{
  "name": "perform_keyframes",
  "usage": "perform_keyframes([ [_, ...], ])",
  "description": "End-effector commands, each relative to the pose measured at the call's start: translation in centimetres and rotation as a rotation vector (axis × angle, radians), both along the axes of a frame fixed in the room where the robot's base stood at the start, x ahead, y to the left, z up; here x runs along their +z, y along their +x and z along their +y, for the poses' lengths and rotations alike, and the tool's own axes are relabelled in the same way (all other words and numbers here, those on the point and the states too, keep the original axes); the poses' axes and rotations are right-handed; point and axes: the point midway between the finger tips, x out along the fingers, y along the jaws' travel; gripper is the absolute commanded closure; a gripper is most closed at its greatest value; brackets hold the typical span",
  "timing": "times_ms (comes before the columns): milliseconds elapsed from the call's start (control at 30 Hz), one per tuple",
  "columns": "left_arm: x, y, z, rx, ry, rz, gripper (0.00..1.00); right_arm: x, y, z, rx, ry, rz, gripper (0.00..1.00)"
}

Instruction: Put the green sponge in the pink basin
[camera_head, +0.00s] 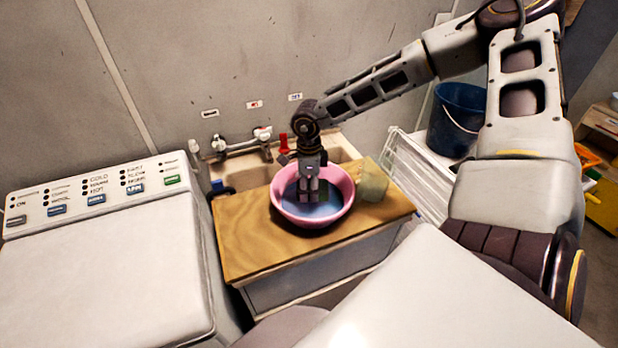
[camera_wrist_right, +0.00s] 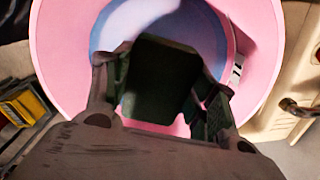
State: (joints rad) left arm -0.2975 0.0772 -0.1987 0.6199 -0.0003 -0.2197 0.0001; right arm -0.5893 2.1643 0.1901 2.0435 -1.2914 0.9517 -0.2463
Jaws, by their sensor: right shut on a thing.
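The pink basin (camera_head: 345,191) stands on a wooden board over the sink, and its inside looks bluish. My right gripper (camera_head: 311,196) reaches down over the basin from above, with its fingers within the rim in the head view. In the right wrist view the gripper (camera_wrist_right: 163,90) is shut on the dark green sponge (camera_wrist_right: 160,75), which sits between the fingers with the pink basin (camera_wrist_right: 62,50) around and below it. I cannot tell whether the sponge touches the basin's bottom. In the head view the sponge is hardly distinguishable between the fingers. My left gripper is not in view.
A washing machine (camera_head: 110,260) stands at left. Taps (camera_head: 240,142) are behind the basin. A dark blue bucket (camera_head: 455,118) stands on a white slatted surface at right.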

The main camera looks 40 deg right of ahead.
Motion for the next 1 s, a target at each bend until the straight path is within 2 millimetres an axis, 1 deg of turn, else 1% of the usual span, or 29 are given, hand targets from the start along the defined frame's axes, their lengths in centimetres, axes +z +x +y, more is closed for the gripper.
perform_keyframes([
  [67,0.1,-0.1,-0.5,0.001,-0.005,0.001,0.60,-0.3,0.0,0.0,0.000,0.000,0.000,0.62],
  [167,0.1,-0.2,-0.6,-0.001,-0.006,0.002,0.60,-0.5,0.0,0.0,0.000,0.001,-0.001,0.62],
  [567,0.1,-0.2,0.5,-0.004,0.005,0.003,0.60,-0.7,0.0,0.0,0.000,0.001,-0.001,0.62],
  [667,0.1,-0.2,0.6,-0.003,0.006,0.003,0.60,-1.1,0.0,0.0,0.000,0.001,0.001,0.62],
  [1000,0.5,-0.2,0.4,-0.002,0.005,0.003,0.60,-3.7,0.0,0.0,0.000,0.001,0.001,0.62],
])
